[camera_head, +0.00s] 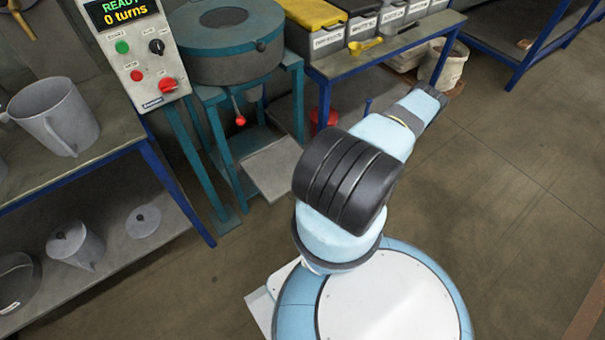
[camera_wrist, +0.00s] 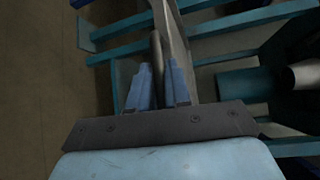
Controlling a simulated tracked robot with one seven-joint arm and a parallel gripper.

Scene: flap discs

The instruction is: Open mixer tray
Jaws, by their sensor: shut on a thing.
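The mixer is a teal drum (camera_head: 230,45) on a teal stand with a closed-looking round top. Its tray (camera_head: 280,168) shows as a flat grey panel low at the front of the stand. In the wrist view a grey strip of the tray (camera_wrist: 175,35) runs away from my gripper. My gripper (camera_wrist: 159,75) has its two blue fingers around a thin grey-brown bar, which looks like the tray handle (camera_wrist: 156,50). In the head view my own arm hides my gripper and the handle. How far the tray is out is hard to tell.
A control panel (camera_head: 133,50) reads READY, 0 turns. A red-tipped lever (camera_head: 240,121) hangs below the drum. The left bench (camera_head: 60,175) holds grey jugs. A right bench (camera_head: 375,55) carries labelled bins and a yellow scoop. The floor (camera_head: 500,200) to the right is clear.

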